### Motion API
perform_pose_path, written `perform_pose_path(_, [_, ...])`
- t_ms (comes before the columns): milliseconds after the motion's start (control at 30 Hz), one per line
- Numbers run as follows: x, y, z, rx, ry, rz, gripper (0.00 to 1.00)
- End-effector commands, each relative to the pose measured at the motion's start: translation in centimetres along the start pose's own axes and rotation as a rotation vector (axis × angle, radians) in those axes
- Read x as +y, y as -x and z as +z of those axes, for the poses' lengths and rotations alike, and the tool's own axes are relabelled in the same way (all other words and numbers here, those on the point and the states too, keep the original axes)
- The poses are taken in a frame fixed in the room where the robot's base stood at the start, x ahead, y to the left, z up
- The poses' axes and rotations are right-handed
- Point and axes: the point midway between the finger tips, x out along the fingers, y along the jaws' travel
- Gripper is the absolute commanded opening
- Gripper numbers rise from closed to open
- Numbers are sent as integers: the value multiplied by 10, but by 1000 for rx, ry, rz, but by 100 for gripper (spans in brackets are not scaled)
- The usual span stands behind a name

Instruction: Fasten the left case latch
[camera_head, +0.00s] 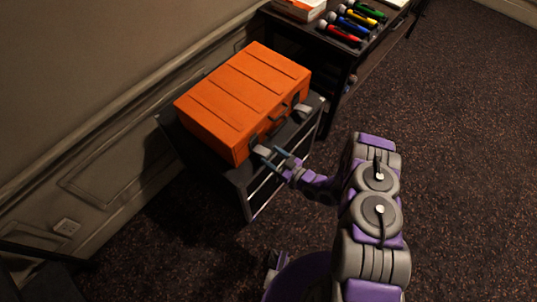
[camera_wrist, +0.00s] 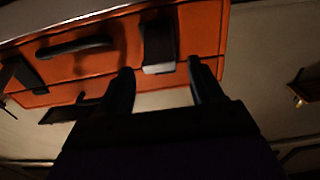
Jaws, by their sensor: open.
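A closed orange case (camera_head: 243,92) lies on a dark stand, with its latch side facing my arm. The left latch, with a pale grey tab (camera_head: 261,150), is at the near end of that side. My gripper (camera_head: 273,158) is open right at this latch. In the wrist view the latch's dark plate (camera_wrist: 159,40) and pale tab (camera_wrist: 158,69) show between the two open fingertips (camera_wrist: 160,66). I cannot tell whether a finger touches the tab. The right latch (camera_head: 303,109) also has a pale tab.
The case's dark handle (camera_head: 278,122) sits between the latches and also shows in the wrist view (camera_wrist: 75,47). The dark stand (camera_head: 240,178) is under the case, close to the wall. A desk with several coloured microphones (camera_head: 345,33) stands behind. Carpet (camera_head: 450,150) is clear at right.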

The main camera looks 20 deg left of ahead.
Motion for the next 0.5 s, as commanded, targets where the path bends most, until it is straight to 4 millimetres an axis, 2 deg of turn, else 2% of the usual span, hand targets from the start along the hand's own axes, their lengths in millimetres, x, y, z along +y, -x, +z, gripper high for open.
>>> perform_pose_path(200, [0, -21, 1, -1, 1, -1, 66])
perform_pose_path(500, [1, -26, 0, 1, 0, 1, 66])
